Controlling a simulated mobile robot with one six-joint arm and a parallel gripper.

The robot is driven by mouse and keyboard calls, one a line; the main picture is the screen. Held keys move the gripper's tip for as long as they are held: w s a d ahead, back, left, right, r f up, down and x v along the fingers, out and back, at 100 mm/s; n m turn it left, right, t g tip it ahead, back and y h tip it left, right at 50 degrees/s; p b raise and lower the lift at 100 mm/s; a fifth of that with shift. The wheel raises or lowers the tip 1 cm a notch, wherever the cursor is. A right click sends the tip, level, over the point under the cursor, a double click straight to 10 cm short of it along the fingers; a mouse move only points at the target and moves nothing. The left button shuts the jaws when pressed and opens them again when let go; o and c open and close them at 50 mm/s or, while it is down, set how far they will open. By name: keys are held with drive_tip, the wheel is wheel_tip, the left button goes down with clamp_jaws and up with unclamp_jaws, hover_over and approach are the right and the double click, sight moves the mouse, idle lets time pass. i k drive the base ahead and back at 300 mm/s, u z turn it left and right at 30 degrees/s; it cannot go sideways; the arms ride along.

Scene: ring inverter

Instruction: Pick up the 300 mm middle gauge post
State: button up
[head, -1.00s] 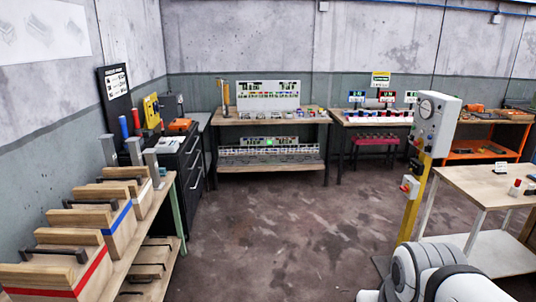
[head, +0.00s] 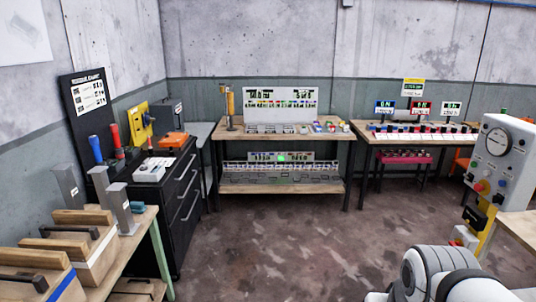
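Several grey rectangular posts stand upright at the far end of the wooden bench on the left. One is at the left (head: 68,188), one is in the middle (head: 100,184), and a wider-looking one stands to the right and nearer (head: 121,208). They look like the gauge posts, but no length marks are readable, so I cannot tell which is the 300 mm one by label. My arm's white and dark link shows at the bottom right, well apart from the posts. My gripper is outside the picture.
Wooden boxes with dark handles (head: 57,248) fill the near part of the left bench (head: 142,222). A black drawer cabinet (head: 178,205) stands behind it. A workbench (head: 283,137) is at the back wall. A control pillar (head: 500,155) stands at the right. The middle floor is clear.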

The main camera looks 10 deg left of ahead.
sight(99, 173)
drive_tip(key=u, duration=0.25)
drive_tip(key=i, duration=1.55)
drive_tip(key=u, duration=1)
drive_tip(key=i, duration=1.3)
drive_tip(key=u, duration=1.3)
drive_tip(key=i, duration=0.95)
drive_tip(key=u, duration=0.4)
